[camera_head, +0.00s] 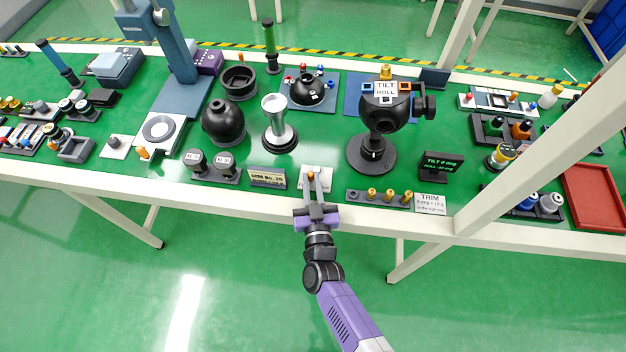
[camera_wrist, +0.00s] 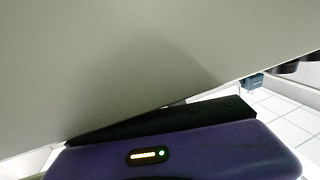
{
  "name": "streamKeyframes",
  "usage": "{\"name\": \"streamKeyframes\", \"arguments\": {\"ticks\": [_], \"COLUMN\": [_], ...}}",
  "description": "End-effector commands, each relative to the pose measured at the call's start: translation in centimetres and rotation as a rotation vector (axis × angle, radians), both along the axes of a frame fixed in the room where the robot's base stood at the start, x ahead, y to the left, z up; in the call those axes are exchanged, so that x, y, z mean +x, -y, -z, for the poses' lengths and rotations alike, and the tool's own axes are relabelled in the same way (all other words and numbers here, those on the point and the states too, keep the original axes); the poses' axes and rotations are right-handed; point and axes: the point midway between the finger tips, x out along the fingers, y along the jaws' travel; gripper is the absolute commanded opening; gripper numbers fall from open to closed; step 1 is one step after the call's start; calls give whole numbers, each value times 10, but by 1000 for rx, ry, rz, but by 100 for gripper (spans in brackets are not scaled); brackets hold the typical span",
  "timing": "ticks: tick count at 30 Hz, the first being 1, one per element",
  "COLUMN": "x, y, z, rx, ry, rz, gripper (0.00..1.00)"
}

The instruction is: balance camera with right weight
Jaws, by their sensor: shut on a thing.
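The black ball-shaped camera (camera_head: 372,114) stands on a round black base, with a white TILT/ROLL label (camera_head: 386,88) and a brass piece (camera_head: 386,72) on top. A dark display (camera_head: 441,166) beside it shows green TILT 0 and a ROLL line that looks negative. Several brass weights (camera_head: 389,196) stand in a dark rack at the table's front edge. A white TRIM card (camera_head: 430,203) is to their right. My gripper (camera_head: 311,181) is left of the rack, shut on a small orange-tipped piece (camera_head: 310,175) at a white plate (camera_head: 325,174). Its fingers partly hide the piece.
A nameplate (camera_head: 267,178) and a two-cup holder (camera_head: 229,172) stand left of my gripper. A silver goblet-shaped part (camera_head: 275,112) and a black sphere (camera_head: 222,122) stand behind. A large pale surface (camera_wrist: 150,60) fills most of the wrist view. A white post crosses the right.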

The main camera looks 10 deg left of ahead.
Motion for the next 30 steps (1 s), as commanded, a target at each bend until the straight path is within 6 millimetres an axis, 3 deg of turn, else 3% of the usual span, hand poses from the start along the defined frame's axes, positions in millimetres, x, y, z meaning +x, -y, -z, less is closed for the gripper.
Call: {"name": "streamKeyframes", "arguments": {"ticks": [11,22,23,26,30], "x": [3,3,3,2,2], "y": [-12,-11,-11,-11,-11], "z": [-2,-2,-2,-2,-1], "rx": [-3,-6,-6,-6,-7], "ry": [0,-3,-3,-3,-4], "rz": [181,201,201,201,201], "gripper": [0,0,18,38,38]}}
